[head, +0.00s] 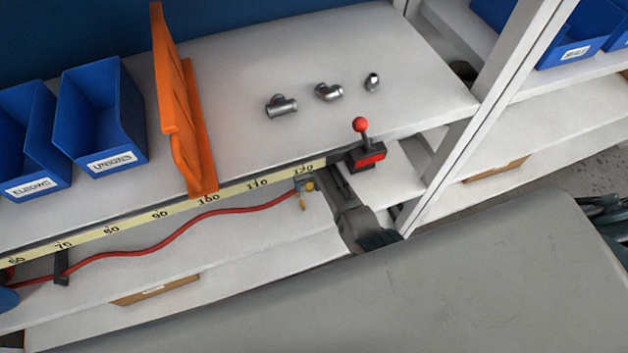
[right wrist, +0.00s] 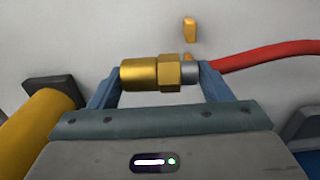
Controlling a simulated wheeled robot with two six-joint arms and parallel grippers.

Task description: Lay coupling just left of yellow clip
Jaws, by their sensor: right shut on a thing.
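My right gripper (head: 306,184) reaches in at the shelf's front edge. It is shut on a brass coupling (right wrist: 145,73) with a hex collar, held crosswise between the fingers in the right wrist view. The coupling is at the end of a red hose (head: 185,229), which also shows in the right wrist view (right wrist: 265,53). A small yellow clip (right wrist: 190,32) stands on the pale surface just beyond the coupling in the right wrist view, apart from it. In the head view a small yellow piece (head: 302,204), probably this clip, shows by the gripper. My left gripper is not in view.
An orange divider (head: 180,110) stands on the upper shelf, with blue bins (head: 98,110) left of it. Several metal fittings (head: 282,105) lie to its right. A red-knobbed lever (head: 361,126) is near my arm. A yellow cylinder (right wrist: 38,128) lies close to the left finger.

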